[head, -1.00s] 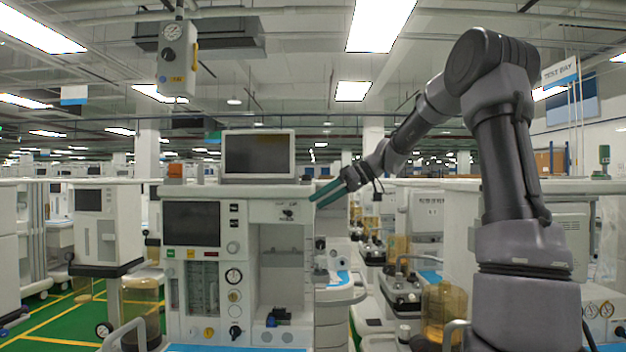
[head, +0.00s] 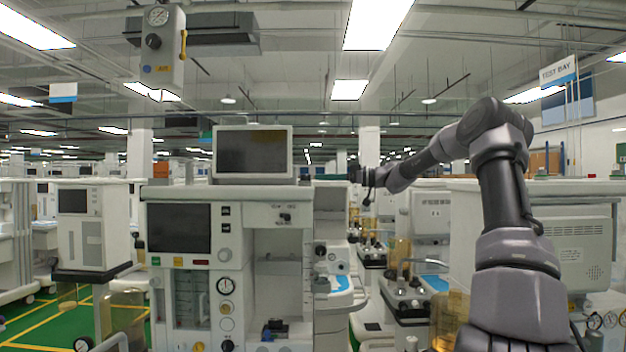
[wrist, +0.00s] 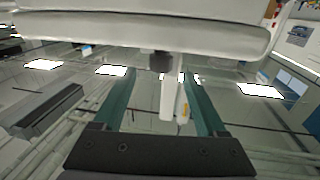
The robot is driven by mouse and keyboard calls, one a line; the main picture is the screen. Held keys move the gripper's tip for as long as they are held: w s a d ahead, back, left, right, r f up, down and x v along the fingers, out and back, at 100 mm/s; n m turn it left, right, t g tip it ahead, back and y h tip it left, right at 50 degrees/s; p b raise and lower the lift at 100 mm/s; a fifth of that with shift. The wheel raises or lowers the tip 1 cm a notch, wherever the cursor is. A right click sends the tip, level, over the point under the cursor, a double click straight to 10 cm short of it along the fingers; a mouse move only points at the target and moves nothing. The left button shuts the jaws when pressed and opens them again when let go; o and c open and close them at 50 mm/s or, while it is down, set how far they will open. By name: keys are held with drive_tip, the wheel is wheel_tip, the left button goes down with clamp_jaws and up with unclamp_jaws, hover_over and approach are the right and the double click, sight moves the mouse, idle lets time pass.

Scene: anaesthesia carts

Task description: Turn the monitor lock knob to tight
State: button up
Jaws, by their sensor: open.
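The monitor (head: 252,152) is a white-framed dark screen standing on top of the white anaesthesia cart (head: 165,194). My gripper (head: 320,177) is level with the cart top, just right of the monitor, with its green fingers pointing left. In the wrist view my gripper (wrist: 158,78) is open, with nothing held. A short dark cylinder (wrist: 160,62), which looks like the lock knob, shows under a broad white bar (wrist: 145,32). A white lever-like piece (wrist: 168,100) extends from it, seen between the fingers. I cannot tell contact or depth. The head view does not show the knob clearly.
A white gauge box (head: 158,50) hangs from the ceiling at upper left. An orange block (head: 160,170) sits on the cart's left top. Other carts and equipment (head: 405,290) stand to the right, under my arm. Air above the cart's right end is open.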

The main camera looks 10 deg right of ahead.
sight(309, 177)
drive_tip(key=shift+x, duration=2)
clamp_jaws()
drive_tip(key=shift+s+m+t, duration=0.1)
drive_tip(key=shift+m+t, duration=0.2)
drive_tip(key=shift+t, duration=0.1)
drive_tip(key=m+t+h, duration=0.2)
drive_tip(key=t, duration=0.1)
drive_tip(key=shift+s+a, duration=0.2)
drive_tip(key=shift+s, duration=0.1)
drive_tip(key=shift+s+a+m+t+h, duration=0.1)
drive_tip(key=shift+m+t+h, duration=0.75)
drive_tip(key=shift+t, duration=0.1)
drive_tip(key=shift+s+a+m+t+h, duration=0.1)
drive_tip(key=shift+m+t+h, duration=0.75)
drive_tip(key=shift+t, duration=0.1)
drive_tip(key=shift+h, duration=0.3)
unclamp_jaws()
